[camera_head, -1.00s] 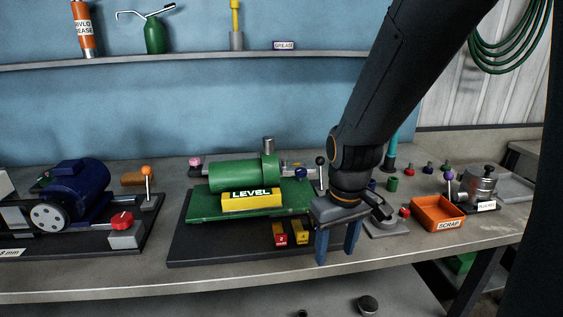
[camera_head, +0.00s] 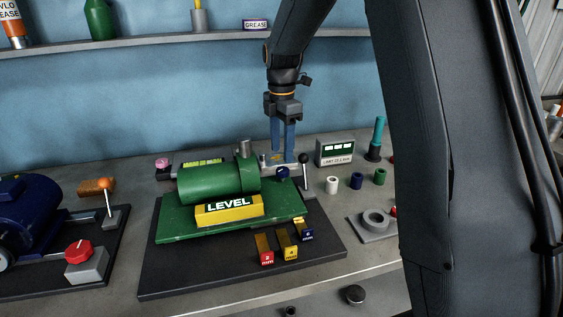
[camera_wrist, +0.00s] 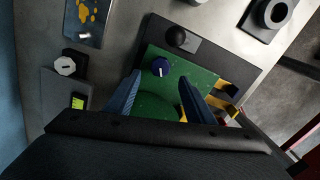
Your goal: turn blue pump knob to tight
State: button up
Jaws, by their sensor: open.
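The blue pump knob (camera_head: 282,172) sits at the right end of the green pump (camera_head: 218,181), just left of a black-ball lever (camera_head: 304,160). In the wrist view the knob (camera_wrist: 160,68) shows a pale mark on its face. My gripper (camera_head: 283,157) points down over the knob area with its two blue fingers spread. In the wrist view the gripper (camera_wrist: 160,77) has the knob lined up between its fingertips and slightly beyond them. The fingers do not appear to touch it. How far above it they are I cannot tell. Nothing is held.
A yellow LEVEL block (camera_head: 229,210) lies against the pump on the green base (camera_head: 180,229). Several coloured shim blocks (camera_head: 291,248) stand on the dark plate at front. A meter box (camera_head: 335,151) and small cylinders (camera_head: 357,180) stand to the right. A red knob (camera_head: 79,252) is at left.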

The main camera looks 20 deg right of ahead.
aim_at(282, 169)
jog(key=shift+f+p, duration=0.85)
jog(key=shift+f, duration=2.35)
jog(key=c, duration=1.1)
jog(key=shift+o, duration=0.2)
